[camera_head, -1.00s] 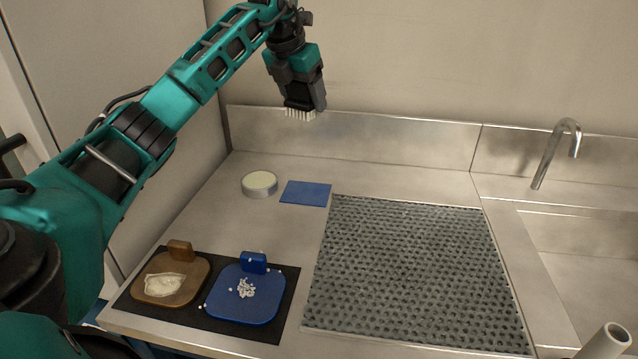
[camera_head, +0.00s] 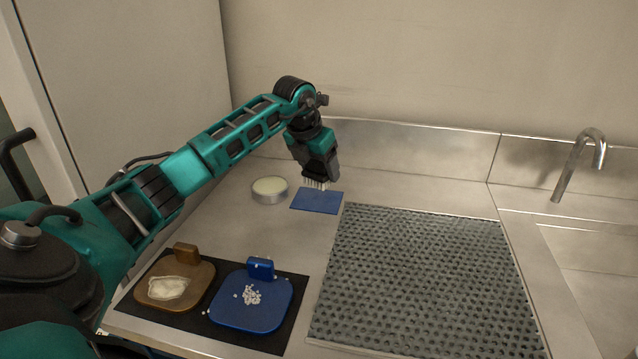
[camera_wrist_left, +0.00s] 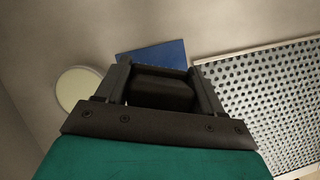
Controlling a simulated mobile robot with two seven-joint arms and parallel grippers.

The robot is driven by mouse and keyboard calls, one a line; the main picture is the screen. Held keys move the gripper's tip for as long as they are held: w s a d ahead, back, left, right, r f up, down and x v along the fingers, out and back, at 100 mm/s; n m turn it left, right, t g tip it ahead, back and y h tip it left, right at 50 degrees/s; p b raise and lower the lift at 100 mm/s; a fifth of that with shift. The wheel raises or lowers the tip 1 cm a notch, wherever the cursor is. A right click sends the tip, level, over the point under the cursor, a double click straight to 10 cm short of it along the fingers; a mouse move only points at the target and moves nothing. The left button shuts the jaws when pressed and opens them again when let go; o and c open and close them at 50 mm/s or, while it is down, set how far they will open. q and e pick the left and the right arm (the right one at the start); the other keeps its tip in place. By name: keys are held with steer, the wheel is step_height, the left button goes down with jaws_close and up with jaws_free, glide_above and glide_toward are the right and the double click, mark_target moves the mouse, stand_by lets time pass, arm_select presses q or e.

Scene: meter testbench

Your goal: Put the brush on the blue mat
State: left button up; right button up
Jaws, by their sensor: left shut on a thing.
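The brush (camera_head: 315,184) shows as pale bristles pointing down below my left gripper (camera_head: 321,172), which is shut on it. The brush is over the far edge of the blue mat (camera_head: 317,203), a small flat rectangle on the steel counter. I cannot tell whether the bristles touch the mat. In the left wrist view, a dark block, the brush's body (camera_wrist_left: 160,90), sits between the fingers of my left gripper (camera_wrist_left: 160,85), and part of the blue mat (camera_wrist_left: 155,54) shows beyond. My right gripper is not in view.
A round tin with a cream top (camera_head: 269,190) stands just left of the mat. A perforated metal panel (camera_head: 425,280) lies to the right. A brown scoop (camera_head: 150,290) and a blue scoop (camera_head: 250,317) lie on a black mat in front. A tap (camera_head: 575,165) stands far right.

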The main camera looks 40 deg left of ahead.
mark_target(319, 181)
arm_select(q)
steer(key=shift+f, duration=2)
steer(key=shift+f, duration=0.1)
steer(key=shift+f, duration=0.15)
steer(key=o, duration=1.3)
steer(key=shift+r, duration=0.35)
steer(key=v, duration=1.2)
steer(key=shift+d+f, duration=0.1)
